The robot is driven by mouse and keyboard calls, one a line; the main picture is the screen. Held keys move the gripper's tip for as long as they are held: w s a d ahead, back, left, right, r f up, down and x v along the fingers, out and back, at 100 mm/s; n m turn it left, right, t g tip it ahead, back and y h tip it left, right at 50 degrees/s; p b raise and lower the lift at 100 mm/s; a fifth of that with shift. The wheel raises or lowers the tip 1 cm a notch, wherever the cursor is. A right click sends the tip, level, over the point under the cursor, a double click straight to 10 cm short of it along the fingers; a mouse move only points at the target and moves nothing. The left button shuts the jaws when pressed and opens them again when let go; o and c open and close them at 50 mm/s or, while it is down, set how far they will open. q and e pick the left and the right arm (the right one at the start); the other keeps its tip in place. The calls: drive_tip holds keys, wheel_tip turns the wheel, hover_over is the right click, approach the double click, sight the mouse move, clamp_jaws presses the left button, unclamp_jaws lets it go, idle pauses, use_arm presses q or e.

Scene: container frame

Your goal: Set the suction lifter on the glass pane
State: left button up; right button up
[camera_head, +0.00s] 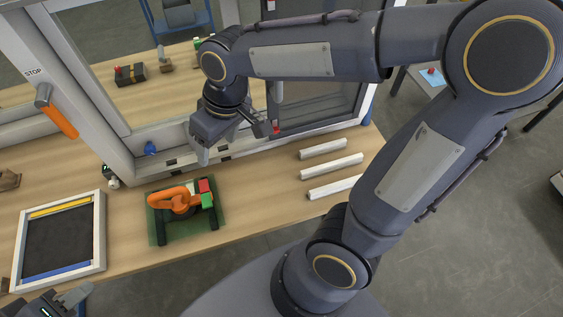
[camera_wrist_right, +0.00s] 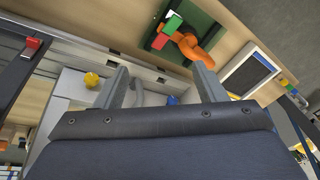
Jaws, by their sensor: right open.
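The suction lifter (camera_head: 176,201) has an orange curved handle, with red and green parts at its right end. It lies on a dark green mat (camera_head: 192,235) on the bench; it also shows at the top of the right wrist view (camera_wrist_right: 197,50). A large white frame surrounds a see-through area (camera_head: 150,75); I cannot tell for certain whether this is the glass pane. My right gripper (camera_head: 233,146) is open and empty, above and beyond the lifter, near the frame's lower rail. My left gripper (camera_head: 62,300) is partly cut off at the bottom left; its jaw gap is unclear.
A framed dark tray (camera_head: 60,240) with yellow and blue strips lies left of the lifter. Several pale bars (camera_head: 330,168) lie to the right. An orange lever (camera_head: 58,118) hangs on the left post. A blue knob (camera_head: 151,148) sits on the lower rail. My right arm spans the right side.

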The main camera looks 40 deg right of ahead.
drive_tip(key=s+d+m+t+y, duration=0.1)
drive_tip(key=s+d+m+t, duration=0.3)
drive_tip(key=s+d, duration=0.3)
drive_tip(key=s+m, duration=0.1)
drive_tip(key=s, duration=0.4)
drive_tip(key=shift+s, duration=0.15)
